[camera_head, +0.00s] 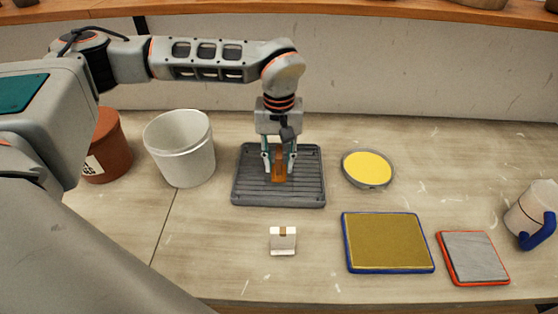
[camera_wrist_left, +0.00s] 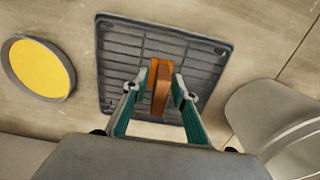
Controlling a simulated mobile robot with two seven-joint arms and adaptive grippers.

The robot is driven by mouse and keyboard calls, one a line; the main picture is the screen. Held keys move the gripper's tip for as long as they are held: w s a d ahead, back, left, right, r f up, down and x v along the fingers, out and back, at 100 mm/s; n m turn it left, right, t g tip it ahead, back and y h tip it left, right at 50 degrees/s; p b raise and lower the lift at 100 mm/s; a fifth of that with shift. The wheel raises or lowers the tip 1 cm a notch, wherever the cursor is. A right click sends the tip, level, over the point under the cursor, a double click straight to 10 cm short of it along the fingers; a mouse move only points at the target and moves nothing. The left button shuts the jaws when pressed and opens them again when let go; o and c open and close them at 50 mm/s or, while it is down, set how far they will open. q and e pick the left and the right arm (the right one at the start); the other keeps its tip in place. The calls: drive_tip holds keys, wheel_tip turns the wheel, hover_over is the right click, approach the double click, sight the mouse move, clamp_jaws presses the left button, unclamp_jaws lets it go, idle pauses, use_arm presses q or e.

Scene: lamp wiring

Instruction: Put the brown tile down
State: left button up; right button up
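The brown tile (camera_head: 279,167) is a small orange-brown slab. It is between the fingers of my left gripper (camera_head: 279,166), over the middle of the grey ribbed tray (camera_head: 308,194). In the left wrist view, the tile (camera_wrist_left: 161,88) stands on edge between the teal fingers of my left gripper (camera_wrist_left: 157,90), which look closed on its sides. The ribbed tray (camera_wrist_left: 121,47) lies beneath it. I cannot tell whether the tile's lower edge touches the tray. My right gripper is not in view.
A white bucket (camera_head: 180,150) and a terracotta pot (camera_head: 107,150) stand left of the tray. A yellow-filled round dish (camera_head: 368,168) is to its right. A small white block (camera_head: 283,241), blue-edged pad (camera_head: 388,242), red-edged pad (camera_head: 473,257) and blue-handled mug (camera_head: 530,212) are nearer the front.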

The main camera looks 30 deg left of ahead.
use_arm(q)
wheel_tip(320, 180, up, 12)
drive_tip(key=shift+r+b, duration=0.15)
drive_tip(key=shift+b, duration=0.15)
idle(0.7)
